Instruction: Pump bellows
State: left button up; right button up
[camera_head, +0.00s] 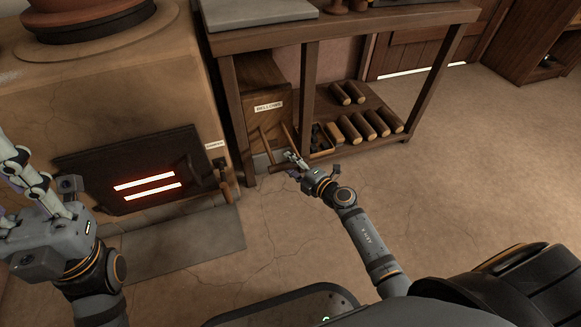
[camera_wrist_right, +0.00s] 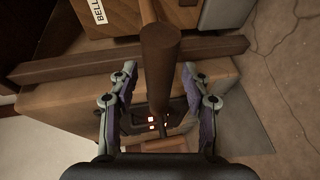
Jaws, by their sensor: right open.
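The wooden bellows box (camera_head: 262,90), labelled BELLOWS, stands under the left end of the bench. Its handle, with two rods (camera_head: 266,139) and a crossbar (camera_head: 278,169), sticks out toward me. My right gripper (camera_head: 292,158) is at the right part of this crossbar. In the right wrist view, the bar (camera_wrist_right: 159,70) lies between the spread fingers of my right gripper (camera_wrist_right: 160,100), with gaps on both sides. It is open and not gripping. My left gripper (camera_head: 38,185) hangs before the furnace at the left, away from the bellows; its jaw opening is unclear.
The furnace (camera_head: 105,110) stands left of the bellows, with a dark door (camera_head: 140,170) showing glowing slots. A wooden bench (camera_head: 345,25) is above the bellows, with several wooden rolls (camera_head: 365,125) on its low shelf. Open floor (camera_head: 440,190) lies to the right.

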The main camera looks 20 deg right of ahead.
jog(key=shift+w+a, duration=0.1)
jog(key=shift+w, duration=0.1)
jog(key=shift+c, duration=0.2)
grip_shut()
jog(key=shift+w, duration=0.1)
